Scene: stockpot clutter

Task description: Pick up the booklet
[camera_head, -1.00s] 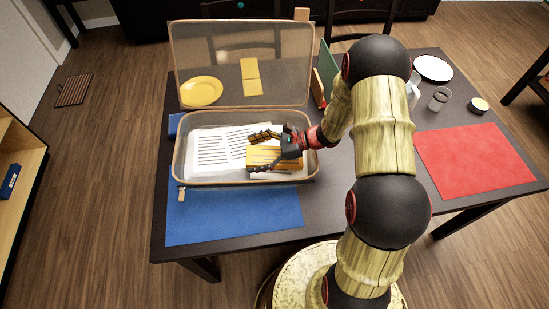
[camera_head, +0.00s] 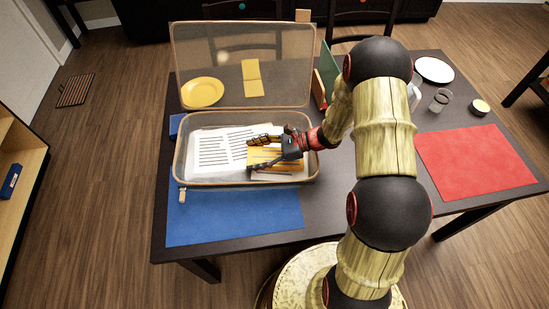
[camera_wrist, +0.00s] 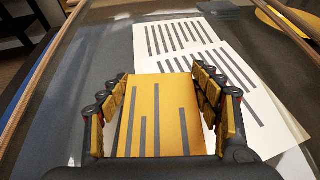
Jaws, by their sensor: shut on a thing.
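A yellow booklet (camera_head: 264,156) with dark stripes lies in the right part of a clear, tan-rimmed box (camera_head: 182,165). My gripper (camera_head: 260,154) is inside the box, shut on the booklet with a finger at each side. In the wrist view the booklet's striped face (camera_wrist: 160,120) shows between the two rows of finger links (camera_wrist: 163,85). The booklet looks low over white paper, and I cannot tell whether it is clear of it. Its near end is hidden by my gripper.
White sheets with dark lines (camera_head: 212,150) lie in the box beside the booklet. The box's clear lid (camera_head: 215,60) stands open behind, with a yellow plate (camera_head: 203,92) showing through it. A blue mat (camera_head: 230,217) lies in front; a red mat (camera_head: 475,160) lies right.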

